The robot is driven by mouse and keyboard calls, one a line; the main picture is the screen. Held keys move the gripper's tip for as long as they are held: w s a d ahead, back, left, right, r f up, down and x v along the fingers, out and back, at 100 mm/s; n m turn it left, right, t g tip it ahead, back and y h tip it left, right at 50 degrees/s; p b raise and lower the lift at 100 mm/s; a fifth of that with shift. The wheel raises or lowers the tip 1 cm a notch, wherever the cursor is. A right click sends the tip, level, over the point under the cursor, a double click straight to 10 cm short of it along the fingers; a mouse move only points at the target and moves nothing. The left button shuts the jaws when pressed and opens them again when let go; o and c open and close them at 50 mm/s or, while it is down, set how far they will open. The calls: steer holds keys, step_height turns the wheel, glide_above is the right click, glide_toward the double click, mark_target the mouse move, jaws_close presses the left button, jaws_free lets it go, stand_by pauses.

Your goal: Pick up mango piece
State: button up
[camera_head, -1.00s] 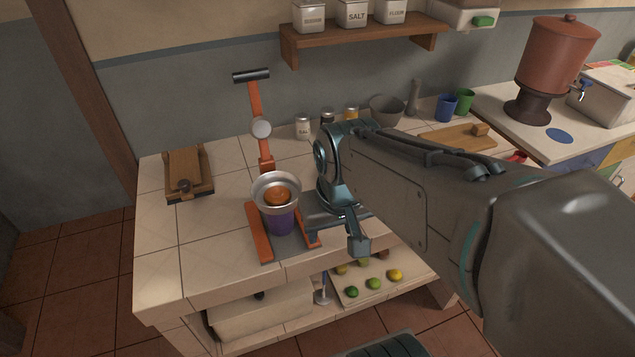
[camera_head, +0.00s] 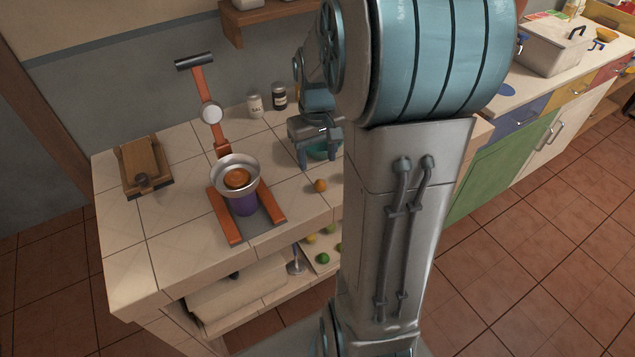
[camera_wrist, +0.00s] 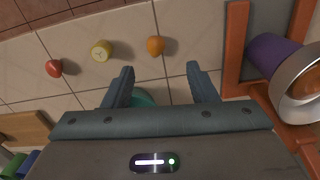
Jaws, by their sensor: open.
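My gripper (camera_head: 318,158) is open and empty above the counter, right of the juicer; its two fingers also show in the wrist view (camera_wrist: 160,72). A small rounded orange piece (camera_head: 320,185) lies on the tiles just in front of it. In the wrist view the orange piece (camera_wrist: 156,46) lies beyond the fingertips, roughly between their lines and apart from them. A yellow piece with a pale face (camera_wrist: 101,50) and a red piece (camera_wrist: 54,67) lie to its left. I cannot tell for sure which is the mango piece.
An orange-framed juicer (camera_head: 223,222) with a metal bowl (camera_head: 248,164) and purple cup (camera_head: 244,205) stands left of my gripper. A teal bowl (camera_head: 322,152) sits partly hidden behind the fingers. Jars (camera_head: 255,105) stand at the back. A wooden press (camera_head: 145,168) is at left.

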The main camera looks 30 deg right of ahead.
mark_target(319, 182)
step_height(319, 182, down, 3)
steer(key=shift+r, duration=0.1)
steer(key=shift+d+f+p, duration=0.15)
steer(key=shift+f, duration=1.2)
steer(key=shift+d+f+p, duration=0.15)
steer(key=shift+f, duration=1.15)
steer(key=c, duration=1)
